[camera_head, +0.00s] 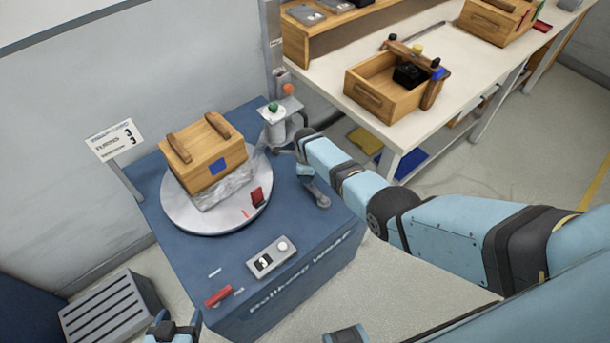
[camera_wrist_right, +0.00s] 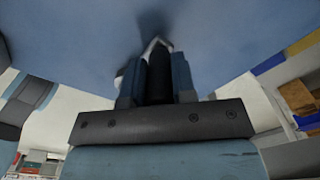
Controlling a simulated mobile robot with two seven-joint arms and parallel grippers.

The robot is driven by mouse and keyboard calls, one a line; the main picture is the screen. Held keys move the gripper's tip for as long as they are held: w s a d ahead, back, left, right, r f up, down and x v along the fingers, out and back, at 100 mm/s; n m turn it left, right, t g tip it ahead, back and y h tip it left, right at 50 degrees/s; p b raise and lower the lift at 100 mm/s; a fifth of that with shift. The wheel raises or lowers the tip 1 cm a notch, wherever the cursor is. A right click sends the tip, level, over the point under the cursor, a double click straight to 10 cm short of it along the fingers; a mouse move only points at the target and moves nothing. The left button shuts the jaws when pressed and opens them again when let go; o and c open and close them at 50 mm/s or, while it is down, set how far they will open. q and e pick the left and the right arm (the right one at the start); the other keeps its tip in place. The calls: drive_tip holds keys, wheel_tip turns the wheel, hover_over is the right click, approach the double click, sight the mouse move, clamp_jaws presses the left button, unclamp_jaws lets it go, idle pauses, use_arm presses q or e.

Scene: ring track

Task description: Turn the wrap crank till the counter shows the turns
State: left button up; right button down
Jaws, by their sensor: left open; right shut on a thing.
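The blue wrapping machine (camera_head: 190,262) carries a round grey turntable (camera_head: 178,212). A wooden crate (camera_head: 207,158) sits on it, its lower part covered in clear film (camera_head: 228,188). The crank (camera_head: 320,196) is at the machine's right edge, partly hidden by my right arm. My right gripper (camera_wrist_right: 157,88) is shut on a black crank handle (camera_wrist_right: 158,72) in the right wrist view. The counter (camera_head: 264,262) on the front appears to read 3. A sign (camera_head: 115,140) at the left seems to show 3 twice. My left gripper (camera_head: 173,330) is open and empty at the bottom edge.
A film post (camera_head: 278,124) with a green knob stands behind the turntable. A red switch (camera_head: 218,296) is at the front left. A white bench (camera_head: 350,82) behind holds an open wooden box (camera_head: 366,92). A grey slatted box (camera_head: 108,306) stands on the floor at left.

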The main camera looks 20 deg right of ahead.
drive_tip(key=shift+r, duration=0.1)
drive_tip(key=c, duration=0.9)
unclamp_jaws()
drive_tip(key=shift+r, duration=0.45)
wheel_tip(320, 180, up, 12)
drive_tip(key=p, duration=0.3)
drive_tip(key=shift+f, duration=0.25)
drive_tip(key=shift+r, duration=0.7)
drive_tip(key=shift+f, duration=0.1)
